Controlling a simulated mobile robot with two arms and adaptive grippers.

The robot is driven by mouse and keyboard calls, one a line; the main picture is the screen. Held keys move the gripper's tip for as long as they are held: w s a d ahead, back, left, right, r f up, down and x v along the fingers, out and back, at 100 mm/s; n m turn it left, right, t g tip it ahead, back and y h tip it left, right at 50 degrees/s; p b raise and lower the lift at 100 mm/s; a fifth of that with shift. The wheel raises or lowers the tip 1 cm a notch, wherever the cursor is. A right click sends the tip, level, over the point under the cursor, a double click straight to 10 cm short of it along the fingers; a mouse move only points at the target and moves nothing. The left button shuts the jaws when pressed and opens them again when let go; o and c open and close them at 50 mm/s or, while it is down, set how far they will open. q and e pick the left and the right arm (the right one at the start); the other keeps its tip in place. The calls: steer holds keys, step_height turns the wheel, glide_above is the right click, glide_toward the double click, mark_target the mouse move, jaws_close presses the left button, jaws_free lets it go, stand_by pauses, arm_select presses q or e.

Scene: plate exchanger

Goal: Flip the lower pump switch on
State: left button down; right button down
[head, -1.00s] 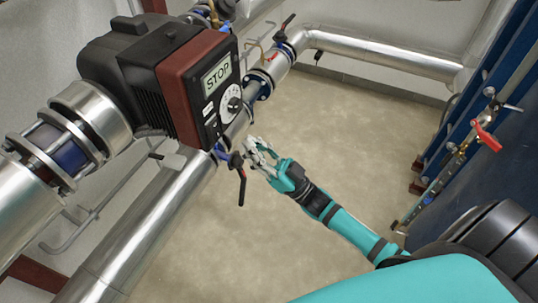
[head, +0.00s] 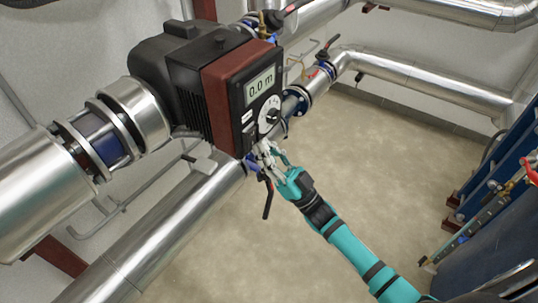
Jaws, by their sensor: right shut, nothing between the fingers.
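The pump (head: 190,75) has a dark motor body and a red-brown block with a black control panel facing right. The panel's display (head: 260,85) reads "0.0 m". Below it is a round white dial (head: 269,115). A small light switch (head: 247,117) sits left of the dial; its exact position is too small to tell. My right gripper (head: 266,152) is shut and empty, its fingertips at the lower edge of the panel. I cannot tell whether they touch it. My left gripper is not in view.
A black-handled valve (head: 267,200) hangs just below the gripper. Silver pipes (head: 150,235) run along the left and back (head: 430,80). A blue plate exchanger (head: 505,195) with a red valve handle stands at the right. The floor (head: 370,160) between is clear.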

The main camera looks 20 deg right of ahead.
steer(key=shift+w+f+p, duration=0.1)
steer(key=shift+p, duration=0.6)
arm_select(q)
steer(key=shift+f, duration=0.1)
arm_select(e)
steer(key=v, duration=1.2)
steer(key=shift+f, duration=0.1)
steer(key=s+d+f+m+g+h+p, duration=0.15)
steer(key=f+h, duration=0.25)
steer(key=f, duration=0.6)
steer(key=s+d+f+m+g+h, duration=0.1)
steer(key=f+m+g+h, duration=0.3)
steer(key=f, duration=0.6)
steer(key=s+d+f+g+h+p, duration=0.1)
steer(key=f+h, duration=0.4)
steer(key=f, duration=0.5)
steer(key=s+f+g+h+p, duration=0.2)
steer(key=s+f+g, duration=0.5)
steer(key=s+f, duration=0.65)
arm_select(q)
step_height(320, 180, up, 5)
arm_select(e)
steer(key=s+f+g, duration=0.2)
steer(key=s+g, duration=0.1)
steer(key=s, duration=0.7)
steer(key=s+f+g+h, duration=0.1)
steer(key=s+f+g, duration=0.2)
steer(key=s, duration=0.6)
steer(key=shift+s+a, duration=0.3)
steer(key=shift+s, duration=0.1)
